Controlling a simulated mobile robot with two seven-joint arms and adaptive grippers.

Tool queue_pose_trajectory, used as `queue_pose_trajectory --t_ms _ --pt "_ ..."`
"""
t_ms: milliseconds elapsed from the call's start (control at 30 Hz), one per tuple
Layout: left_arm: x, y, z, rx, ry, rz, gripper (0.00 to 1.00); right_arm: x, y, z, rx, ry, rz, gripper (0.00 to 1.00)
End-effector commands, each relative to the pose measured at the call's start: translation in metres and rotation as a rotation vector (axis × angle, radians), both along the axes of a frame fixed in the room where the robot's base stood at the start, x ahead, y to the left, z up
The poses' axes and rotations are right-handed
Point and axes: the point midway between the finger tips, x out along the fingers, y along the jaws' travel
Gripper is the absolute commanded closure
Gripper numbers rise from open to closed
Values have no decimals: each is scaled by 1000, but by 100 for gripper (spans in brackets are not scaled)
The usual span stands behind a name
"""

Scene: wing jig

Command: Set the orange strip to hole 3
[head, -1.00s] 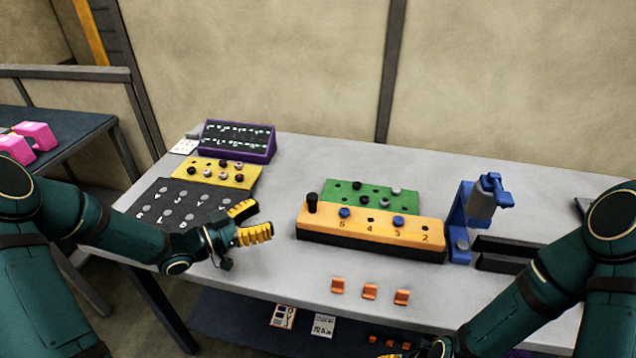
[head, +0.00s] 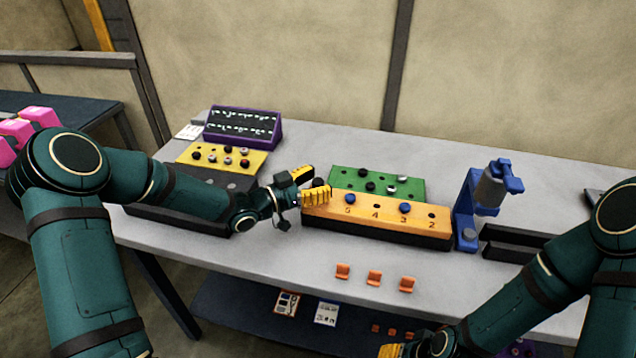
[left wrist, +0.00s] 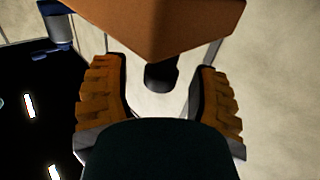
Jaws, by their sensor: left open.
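The orange strip (head: 390,220) is a long block on a black base, with holes numbered 5, 4, 3 and 2 from left to right. Blue pegs stand at hole 5 (head: 348,198) and hole 3 (head: 405,207); holes 4 and 2 look empty. A black knob (head: 318,182) stands at the strip's left end, partly hidden by my left gripper (head: 309,185). That gripper is open, its yellow fingers on either side of the knob. In the left wrist view the black knob (left wrist: 160,76) shows between the fingers, below an orange block end. My right gripper (head: 392,350) is mostly cut off at the bottom edge.
A green board (head: 385,178) with pegs lies behind the strip. A blue stand (head: 470,215) is close at its right end. Several orange clips (head: 374,278) lie in front. A yellow board (head: 220,158) and a purple panel (head: 240,127) are at left.

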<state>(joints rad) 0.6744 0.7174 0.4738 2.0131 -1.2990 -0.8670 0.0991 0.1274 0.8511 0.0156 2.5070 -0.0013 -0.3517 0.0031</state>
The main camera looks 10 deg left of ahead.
Motion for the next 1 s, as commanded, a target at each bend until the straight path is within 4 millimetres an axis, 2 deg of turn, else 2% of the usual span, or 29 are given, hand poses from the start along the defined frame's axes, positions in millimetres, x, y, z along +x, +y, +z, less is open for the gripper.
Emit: queue_pose_trajectory --t_ms 333,467,500,533,1000 --pt "2 -2 0 0 0 0 38 0 0 0 0 -1 0 47" --pt "2 -2 0 0 0 0 83 0 0 0 0 0 0 47" --pt "2 -2 0 0 0 0 97 0 0 0 0 0 0 47" --pt "2 -2 0 0 0 0 100 0 0 0 0 0 0 47" --pt "2 -3 0 0 0 -2 100 0 0 -1 0 -1 0 47"
